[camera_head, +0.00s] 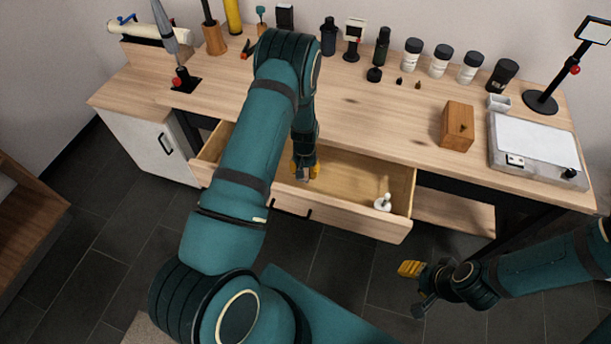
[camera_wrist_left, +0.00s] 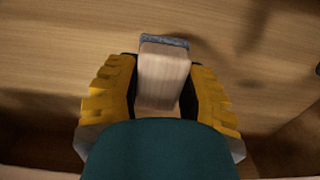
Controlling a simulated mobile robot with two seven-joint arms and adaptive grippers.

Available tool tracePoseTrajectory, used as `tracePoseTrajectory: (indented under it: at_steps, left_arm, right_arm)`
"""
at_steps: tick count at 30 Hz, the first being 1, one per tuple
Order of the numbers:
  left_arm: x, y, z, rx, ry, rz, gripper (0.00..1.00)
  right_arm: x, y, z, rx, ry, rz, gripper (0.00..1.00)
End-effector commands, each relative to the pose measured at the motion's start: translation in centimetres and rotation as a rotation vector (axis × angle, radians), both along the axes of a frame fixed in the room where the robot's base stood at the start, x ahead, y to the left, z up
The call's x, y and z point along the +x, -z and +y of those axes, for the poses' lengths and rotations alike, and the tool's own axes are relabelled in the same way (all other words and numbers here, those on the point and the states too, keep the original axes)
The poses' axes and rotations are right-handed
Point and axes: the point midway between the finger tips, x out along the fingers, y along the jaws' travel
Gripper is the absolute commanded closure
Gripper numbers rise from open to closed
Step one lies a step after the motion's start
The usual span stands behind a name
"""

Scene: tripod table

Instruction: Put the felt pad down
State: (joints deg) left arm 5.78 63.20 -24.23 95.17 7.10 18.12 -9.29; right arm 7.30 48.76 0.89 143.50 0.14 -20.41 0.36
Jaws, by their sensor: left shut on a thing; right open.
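The felt pad (camera_wrist_left: 163,76) is a pale wooden block with a grey felt strip along its far edge. In the left wrist view my left gripper (camera_wrist_left: 160,92) is shut on it, with yellow fingers on both sides. In the head view my left gripper (camera_head: 305,172) reaches down into the open drawer (camera_head: 345,170). The pad is mostly hidden there, and I cannot tell whether it touches the drawer floor. My right gripper (camera_head: 410,270) is open and empty, out in front of the table over the floor.
A small white object (camera_head: 383,203) stands in the drawer's right end. On the tabletop (camera_head: 370,125) are a wooden block (camera_head: 457,127), a grey plate-like device (camera_head: 535,145), a black stand (camera_head: 541,102) and several bottles along the back. The drawer's middle right looks clear.

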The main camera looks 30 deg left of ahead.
Motion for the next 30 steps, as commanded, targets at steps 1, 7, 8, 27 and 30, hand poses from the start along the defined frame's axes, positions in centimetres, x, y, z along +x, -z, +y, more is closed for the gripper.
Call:
tracePoseTrajectory:
  at_steps: [1,7,8,27,30]
  left_arm:
    - [0.0,0.3,0.0,0.0,0.0,0.0,0.93]
    - [0.0,2.7,-0.1,-0.001,0.0,0.002,0.93]
    - [0.0,3.1,-0.1,-0.001,-0.001,0.002,0.93]
    - [0.0,4.1,-0.1,-0.001,0.0,0.0,0.33]
    - [0.0,4.1,-0.1,-0.001,0.0,0.0,0.33]
  right_arm:
    - [0.0,0.1,0.0,0.0,0.0,0.001,0.53]
    - [-0.1,0.5,0.0,0.0,-0.002,0.003,0.53]
    - [-0.2,0.5,0.0,0.001,-0.002,0.003,0.53]
    - [-0.3,0.9,0.1,0.002,-0.006,0.007,0.53]
    - [-0.3,0.9,0.1,0.002,-0.006,0.007,0.53]
